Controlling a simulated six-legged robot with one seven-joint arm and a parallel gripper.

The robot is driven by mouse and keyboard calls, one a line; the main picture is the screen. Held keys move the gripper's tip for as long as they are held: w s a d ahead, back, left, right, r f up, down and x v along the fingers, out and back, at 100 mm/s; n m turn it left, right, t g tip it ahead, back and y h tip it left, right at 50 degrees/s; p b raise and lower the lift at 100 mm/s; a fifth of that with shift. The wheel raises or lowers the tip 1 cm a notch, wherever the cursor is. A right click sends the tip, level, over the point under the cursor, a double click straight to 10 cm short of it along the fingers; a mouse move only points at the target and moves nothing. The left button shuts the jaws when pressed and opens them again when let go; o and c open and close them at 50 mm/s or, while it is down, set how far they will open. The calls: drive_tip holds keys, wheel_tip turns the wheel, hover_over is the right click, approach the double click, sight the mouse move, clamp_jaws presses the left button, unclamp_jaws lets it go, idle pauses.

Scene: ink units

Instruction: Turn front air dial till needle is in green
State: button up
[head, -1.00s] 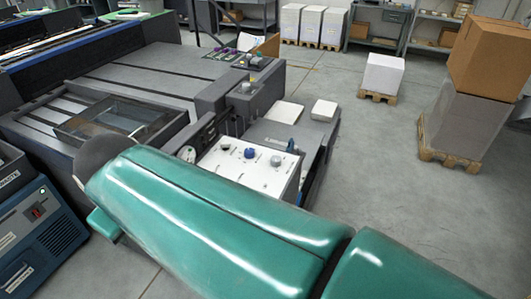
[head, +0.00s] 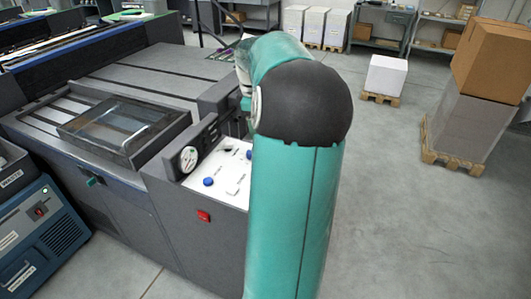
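A white control panel (head: 218,172) sits on the side of the grey press, partly hidden behind my green arm. A blue dial (head: 208,181) is near its front edge, and part of another blue dial (head: 249,154) shows beside my arm. A pale knob (head: 227,144) is at the back of the panel. I cannot read which dial is labelled front air. A round white gauge (head: 189,158) stands at the panel's left; its needle and any green band are too small to read. My gripper is not visible; my bent arm covers the panel's right part.
A red switch (head: 203,216) is on the press front below the panel. A clear-lidded tray (head: 125,120) lies on the press top. A blue unit (head: 40,235) stands at lower left. Boxes on a pallet (head: 470,110) stand at right, with open floor between.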

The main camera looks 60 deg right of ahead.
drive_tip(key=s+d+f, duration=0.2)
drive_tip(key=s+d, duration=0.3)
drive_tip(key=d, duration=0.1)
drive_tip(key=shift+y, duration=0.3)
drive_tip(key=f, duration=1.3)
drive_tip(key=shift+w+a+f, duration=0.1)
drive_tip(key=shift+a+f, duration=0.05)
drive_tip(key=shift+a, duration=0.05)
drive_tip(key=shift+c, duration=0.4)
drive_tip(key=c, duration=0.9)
